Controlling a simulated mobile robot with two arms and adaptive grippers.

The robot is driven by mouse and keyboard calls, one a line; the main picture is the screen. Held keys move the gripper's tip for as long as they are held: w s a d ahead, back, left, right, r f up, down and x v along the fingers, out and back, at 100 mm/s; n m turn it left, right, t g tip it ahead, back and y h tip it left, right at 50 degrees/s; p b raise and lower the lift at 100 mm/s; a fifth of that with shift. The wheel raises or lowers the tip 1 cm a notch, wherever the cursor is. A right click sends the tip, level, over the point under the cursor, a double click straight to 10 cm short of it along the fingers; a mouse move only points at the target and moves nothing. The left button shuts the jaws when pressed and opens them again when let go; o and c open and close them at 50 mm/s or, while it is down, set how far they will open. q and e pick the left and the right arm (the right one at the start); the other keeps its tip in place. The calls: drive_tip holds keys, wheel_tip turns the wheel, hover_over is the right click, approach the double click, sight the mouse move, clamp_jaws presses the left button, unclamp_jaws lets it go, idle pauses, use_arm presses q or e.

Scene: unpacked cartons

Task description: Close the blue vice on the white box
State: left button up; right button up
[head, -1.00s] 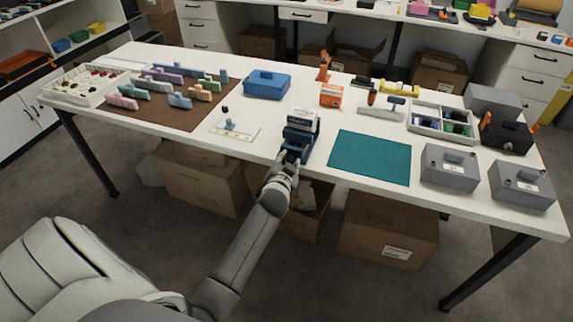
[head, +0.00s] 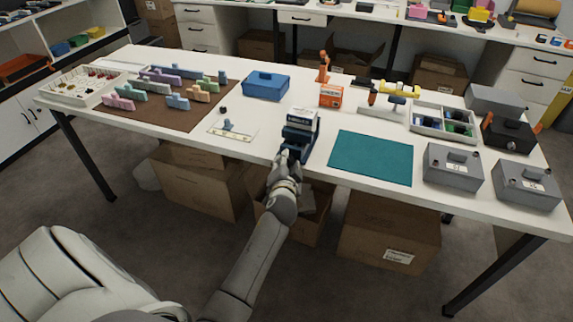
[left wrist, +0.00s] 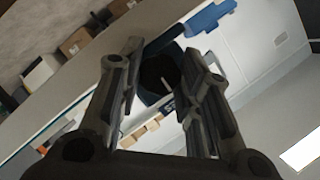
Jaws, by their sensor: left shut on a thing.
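The blue vice (head: 297,141) stands at the front edge of the white table, left of the teal mat. The white box (head: 303,117) sits upright in the top of the vice; whether both jaws touch it is too small to tell. My left gripper (head: 284,158) is at the near side of the vice, at the table edge. In the left wrist view its two fingers (left wrist: 165,60) flank a dark round part (left wrist: 158,76) at the front of the vice, and they are shut on it. The fingers partly hide this part. My right gripper is out of view.
The teal mat (head: 371,158) lies right of the vice, with grey boxes (head: 452,167) beyond it. A small white plate with a blue piece (head: 228,125) lies to the left. A blue case (head: 265,86) and an orange box (head: 331,96) stand farther back.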

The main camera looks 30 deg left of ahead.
use_arm(q)
drive_tip(key=o, duration=1)
drive_tip(key=shift+s+d, duration=0.1)
drive_tip(key=v, duration=1.1)
drive_tip(key=shift+s+d+r, duration=0.15)
drive_tip(key=shift+s+d, duration=0.05)
drive_tip(key=shift+s, duration=0.1)
